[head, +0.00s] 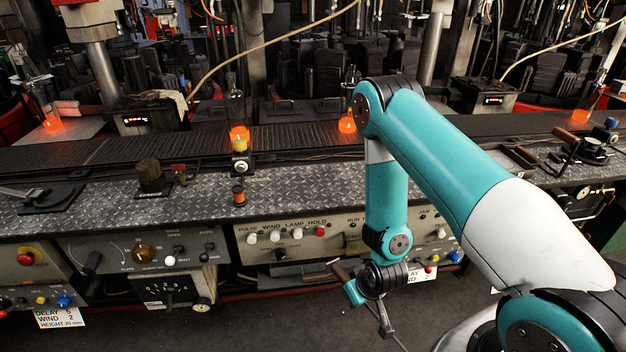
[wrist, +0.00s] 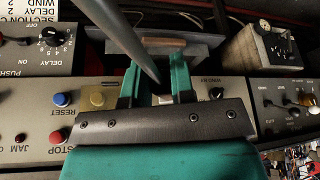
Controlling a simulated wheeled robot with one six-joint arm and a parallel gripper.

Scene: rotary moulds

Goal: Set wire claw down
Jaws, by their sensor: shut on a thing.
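My gripper (head: 364,296) hangs low in front of the machine's control panel in the head view. In the wrist view its two teal fingers (wrist: 157,80) are shut on a thin grey rod, which I take to be the wire claw (wrist: 125,35). The rod slants up and left from between the fingers. In the head view a thin grey length of the wire claw (head: 384,322) hangs below the gripper over the floor. I cannot make out its claw end.
The diamond-plate ledge (head: 330,190) runs above the control panels (head: 290,245). A brass knob (head: 150,176), a small orange spool (head: 238,192) and a dark tool on a pad (head: 50,197) sit on it. Glowing orange glass (head: 240,133) stands behind. An open tray (wrist: 190,47) lies beyond my fingers.

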